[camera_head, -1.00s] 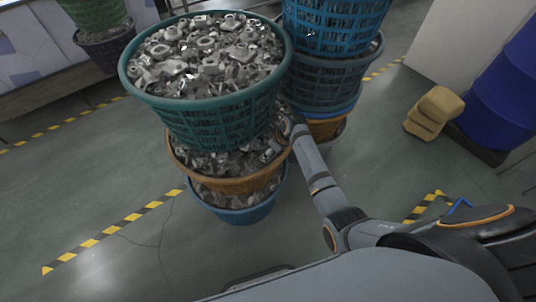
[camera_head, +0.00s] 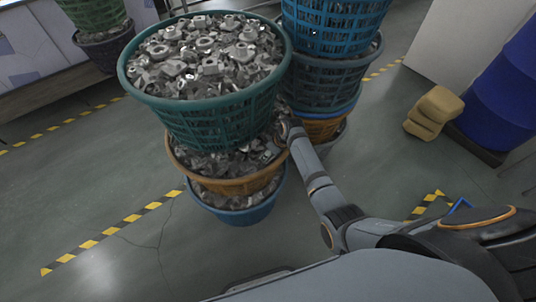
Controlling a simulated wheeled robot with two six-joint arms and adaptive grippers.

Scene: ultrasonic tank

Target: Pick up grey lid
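No grey lid can be made out in the head view. My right arm (camera_head: 318,182) reaches in from the lower right toward the stacked baskets. Its far end meets the side of the stack, under the rim of the green basket (camera_head: 215,117). The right gripper's fingers are hidden there, so I cannot see whether they touch a basket. My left arm and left gripper are not in view.
The green basket, full of grey metal parts (camera_head: 205,55), stands on an orange basket (camera_head: 225,186) and a blue basket (camera_head: 240,214). Another basket stack (camera_head: 330,75) stands close behind. A blue barrel (camera_head: 500,95) and tan block (camera_head: 433,112) stand right.

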